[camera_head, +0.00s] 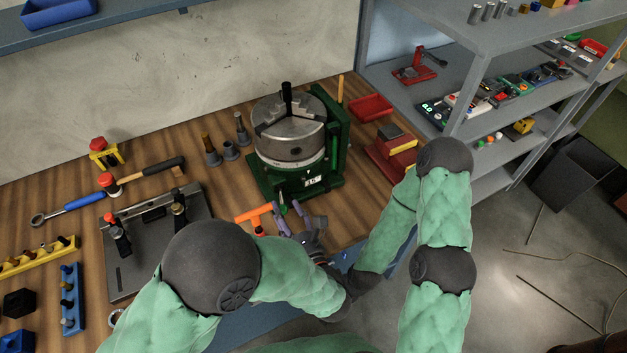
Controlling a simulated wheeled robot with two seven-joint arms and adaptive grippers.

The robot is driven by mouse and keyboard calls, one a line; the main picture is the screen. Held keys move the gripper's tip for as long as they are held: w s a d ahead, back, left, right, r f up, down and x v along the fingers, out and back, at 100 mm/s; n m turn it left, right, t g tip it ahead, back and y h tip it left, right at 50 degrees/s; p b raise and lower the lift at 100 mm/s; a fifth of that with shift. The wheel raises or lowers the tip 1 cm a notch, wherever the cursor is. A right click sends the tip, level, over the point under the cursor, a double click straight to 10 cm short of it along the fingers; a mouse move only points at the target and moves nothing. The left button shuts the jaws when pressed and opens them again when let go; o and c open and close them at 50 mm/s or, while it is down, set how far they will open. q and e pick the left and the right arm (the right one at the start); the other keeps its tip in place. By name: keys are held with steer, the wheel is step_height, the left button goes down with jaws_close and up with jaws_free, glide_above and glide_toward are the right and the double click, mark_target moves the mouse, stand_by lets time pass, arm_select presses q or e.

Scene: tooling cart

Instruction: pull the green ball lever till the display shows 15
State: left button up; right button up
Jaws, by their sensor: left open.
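A green chuck fixture (290,150) with a steel three-jaw chuck stands on the wooden bench. A small white display (313,181) on its front has dark digits that look like 15, but they are too small to read surely. A small green piece (283,208) at the fixture's front, perhaps the lever's ball, shows beside my left gripper. My left gripper (292,214) is open in front of the fixture, its purple fingers apart and near that piece. I cannot tell whether they touch it. My right arm comes in from the right, and its gripper is not visible.
An orange-handled tool (254,213) lies just left of my left gripper. A black plate fixture (150,235) is to the left. Grey shelves (470,80) stand beyond.

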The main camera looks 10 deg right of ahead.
arm_select(q)
steer(key=shift+p+v, duration=0.45)
steer(key=shift+v, duration=2.45)
